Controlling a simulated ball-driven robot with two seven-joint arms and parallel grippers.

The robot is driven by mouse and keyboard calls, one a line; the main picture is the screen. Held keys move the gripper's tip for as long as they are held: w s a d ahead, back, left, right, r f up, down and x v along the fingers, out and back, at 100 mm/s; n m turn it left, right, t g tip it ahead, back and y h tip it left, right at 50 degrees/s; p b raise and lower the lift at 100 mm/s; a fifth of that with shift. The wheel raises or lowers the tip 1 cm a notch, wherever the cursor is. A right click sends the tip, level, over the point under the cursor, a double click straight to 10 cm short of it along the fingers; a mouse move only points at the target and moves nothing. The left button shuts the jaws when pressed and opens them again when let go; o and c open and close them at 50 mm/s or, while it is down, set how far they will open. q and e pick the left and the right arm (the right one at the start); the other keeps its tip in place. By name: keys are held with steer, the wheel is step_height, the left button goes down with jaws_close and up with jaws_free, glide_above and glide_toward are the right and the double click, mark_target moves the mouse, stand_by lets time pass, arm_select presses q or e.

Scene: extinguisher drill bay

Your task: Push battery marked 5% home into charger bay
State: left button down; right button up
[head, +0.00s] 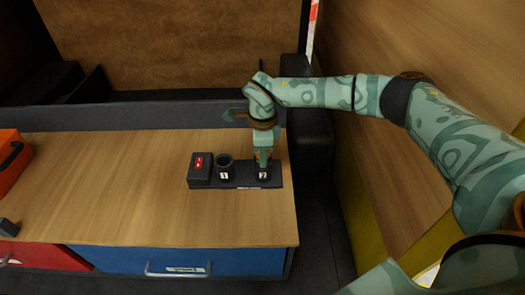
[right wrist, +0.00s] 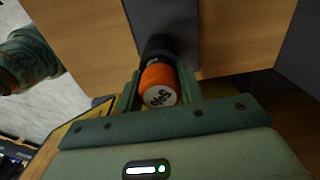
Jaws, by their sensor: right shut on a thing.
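The charger (head: 233,184) is a dark strip near the right front of the bench, with cup-like bays labelled 1 (head: 224,172) and 2 (head: 263,175). My right gripper (head: 264,160) points down over bay 2. In the right wrist view its fingers are shut on an orange battery (right wrist: 156,77) whose white end cap reads 5%. The battery's far end meets the dark round bay (right wrist: 160,46). Orange still shows outside the bay; I cannot tell how deep the battery sits. In the head view the gripper mostly hides the battery. My left gripper is not in view.
A dark box with a red display (head: 199,162) forms the charger's left end. An orange case (head: 12,160) stands at the bench's left edge, with a small dark block (head: 8,227) nearer the front. The wooden bench top (head: 110,185) between is clear.

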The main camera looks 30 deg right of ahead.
steer(key=o, duration=1.1)
steer(key=shift+o, duration=0.2)
step_height(320, 180, up, 16)
steer(key=shift+p, duration=0.35)
steer(key=shift+r, duration=0.1)
